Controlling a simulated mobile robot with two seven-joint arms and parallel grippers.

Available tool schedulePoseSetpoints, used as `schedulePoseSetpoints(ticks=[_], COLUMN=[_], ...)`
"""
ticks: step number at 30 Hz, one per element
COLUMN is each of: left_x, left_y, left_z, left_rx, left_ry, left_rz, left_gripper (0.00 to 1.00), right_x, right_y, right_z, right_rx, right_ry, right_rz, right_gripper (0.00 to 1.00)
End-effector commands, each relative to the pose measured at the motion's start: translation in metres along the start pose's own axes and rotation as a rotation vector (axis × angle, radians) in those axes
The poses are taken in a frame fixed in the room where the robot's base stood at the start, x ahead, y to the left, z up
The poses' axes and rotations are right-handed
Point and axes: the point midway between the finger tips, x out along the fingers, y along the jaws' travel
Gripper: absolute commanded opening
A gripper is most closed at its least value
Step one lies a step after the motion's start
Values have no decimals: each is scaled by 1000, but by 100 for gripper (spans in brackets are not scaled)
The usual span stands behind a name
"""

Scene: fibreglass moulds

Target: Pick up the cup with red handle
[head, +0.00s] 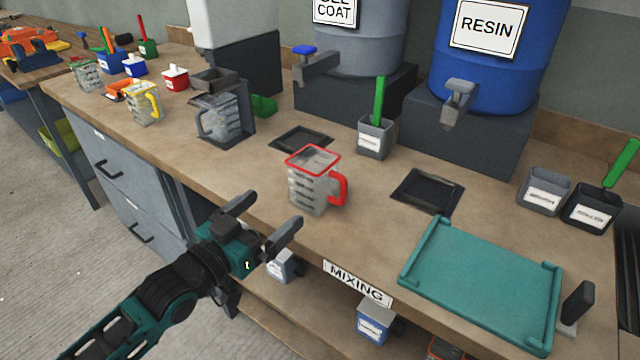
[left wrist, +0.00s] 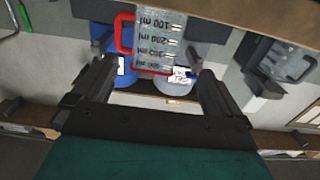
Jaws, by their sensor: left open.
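The cup with the red handle (head: 311,186) is a clear measuring cup with a red rim. It stands upright on the bench near its front edge, with the handle to the right in the head view. In the left wrist view the cup (left wrist: 160,45) is just beyond the fingertips, with its red handle on the left and volume marks showing. My left gripper (head: 268,218) is open and empty, in front of the cup and apart from it. My right gripper is not in view.
A cup with a yellow handle (head: 144,104) and a grey-handled cup (head: 217,122) stand to the left. A teal tray (head: 480,285) lies at the right. A grey container with a green stick (head: 375,138) stands behind the cup. Blue and grey drums (head: 505,75) stand at the back.

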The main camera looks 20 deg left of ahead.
Motion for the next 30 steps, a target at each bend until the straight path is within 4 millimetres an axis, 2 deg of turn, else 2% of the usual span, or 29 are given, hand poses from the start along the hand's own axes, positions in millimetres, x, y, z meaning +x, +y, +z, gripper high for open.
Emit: schedulePoseSetpoints(ticks=[3, 7, 17, 24, 30], left_x=[22, 40, 64, 97, 107], left_y=[0, 0, 2, 6, 6], left_z=[-1, 0, 0, 0, 1], left_rx=[1, 1, 0, 1, 1], left_ry=[4, 2, 1, 1, -1], left_rz=[-1, -1, 0, 0, 1], left_gripper=[100, 100, 100, 100, 100], right_x=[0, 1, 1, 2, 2], right_y=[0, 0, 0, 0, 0], right_z=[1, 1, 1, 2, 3], right_rx=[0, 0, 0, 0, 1], right_ry=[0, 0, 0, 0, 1], right_rz=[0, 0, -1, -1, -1], right_gripper=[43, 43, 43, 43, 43])
